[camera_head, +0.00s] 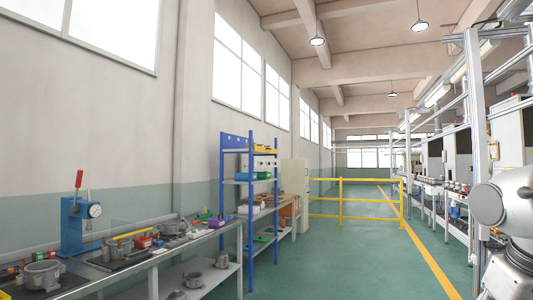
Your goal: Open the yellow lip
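No part that I can clearly tell as the yellow lip shows. A thin yellow bar (132,233) lies among the parts on the left workbench (130,272); I cannot tell if it is the lip, or if it is open or shut. A piece of an arm, which looks like mine, shows at the right edge. My gripper is out of the frame, so its state is hidden.
A blue press (78,225) with a red handle and a round metal part (41,274) stand on the workbench. A blue shelf rack (250,215) stands beyond it. Yellow railings (340,200) cross the aisle. The green floor (350,265) in front is clear.

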